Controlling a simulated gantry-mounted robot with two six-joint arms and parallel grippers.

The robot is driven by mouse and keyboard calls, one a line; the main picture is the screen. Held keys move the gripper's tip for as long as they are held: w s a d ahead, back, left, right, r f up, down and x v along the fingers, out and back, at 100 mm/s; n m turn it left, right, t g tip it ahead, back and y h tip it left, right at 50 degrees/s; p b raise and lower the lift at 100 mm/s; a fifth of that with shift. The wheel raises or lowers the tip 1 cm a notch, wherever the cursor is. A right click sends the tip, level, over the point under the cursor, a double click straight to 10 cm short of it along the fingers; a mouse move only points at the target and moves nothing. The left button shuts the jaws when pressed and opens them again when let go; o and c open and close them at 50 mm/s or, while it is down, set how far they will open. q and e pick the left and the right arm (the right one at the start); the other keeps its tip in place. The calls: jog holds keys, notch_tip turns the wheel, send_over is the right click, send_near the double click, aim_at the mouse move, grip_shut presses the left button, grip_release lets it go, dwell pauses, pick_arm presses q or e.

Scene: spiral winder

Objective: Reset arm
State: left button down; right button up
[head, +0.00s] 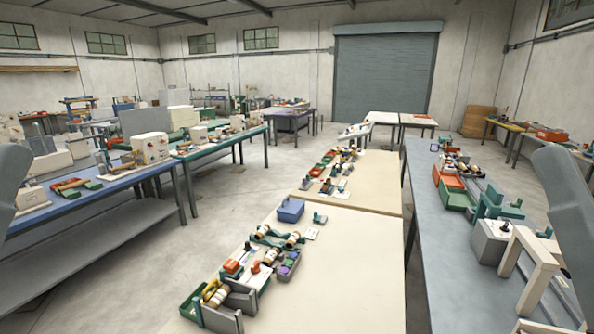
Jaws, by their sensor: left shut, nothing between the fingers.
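A grey part of my left arm (12,185) stands at the left edge of the head view. My left gripper is shut with nothing in it, but its fingertips are hard to make out. A grey part of my right arm (566,195) shows at the right edge, and my right gripper is outside the picture. Both visible arm parts are raised and apart from the work on the tables.
A cream table (345,270) ahead bears spools, a blue box (290,209) and a green tray (192,303) along its left side. A grey-blue bench (440,280) with fixtures stands right. A blue bench (120,185) stands left. Floor between is clear.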

notch_tip(320, 180, up, 30)
jog(key=r+p, duration=0.1)
jog(key=p, duration=2.6)
notch_tip(320, 180, down, 45)
jog(key=b, duration=4.4)
jog(key=shift+r, duration=0.1)
